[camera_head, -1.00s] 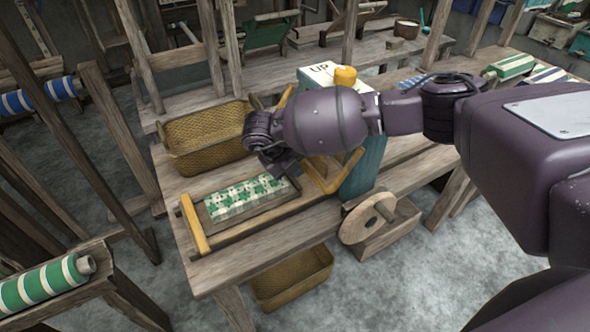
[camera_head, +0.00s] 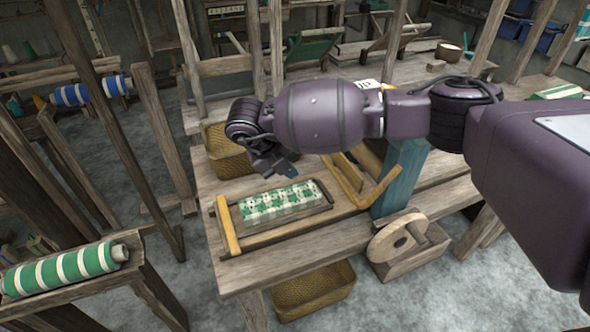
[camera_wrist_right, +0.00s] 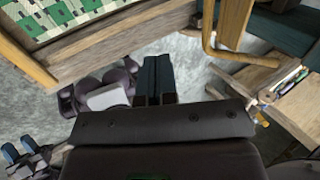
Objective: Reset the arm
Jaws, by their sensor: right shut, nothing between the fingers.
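My right arm reaches in from the right in the head view. Its gripper (camera_head: 287,168) hangs above the back edge of a framed green-and-white patterned cloth (camera_head: 285,203) on the wooden bench, apart from it. In the right wrist view the two dark fingers (camera_wrist_right: 156,80) are together with nothing between them. The cloth (camera_wrist_right: 68,18) shows at that view's upper left. My left arm is outside the head view; what looks like its gripper (camera_wrist_right: 20,153) shows small at the wrist view's lower left, its opening unclear.
A woven basket (camera_head: 222,160) is partly behind my right gripper. A teal post (camera_head: 402,178) and yellow wooden frame (camera_head: 350,185) stand right of the cloth. A wooden wheel (camera_head: 398,238) is at the bench front. A green striped roll (camera_head: 65,268) is at lower left. Loom posts rise at left.

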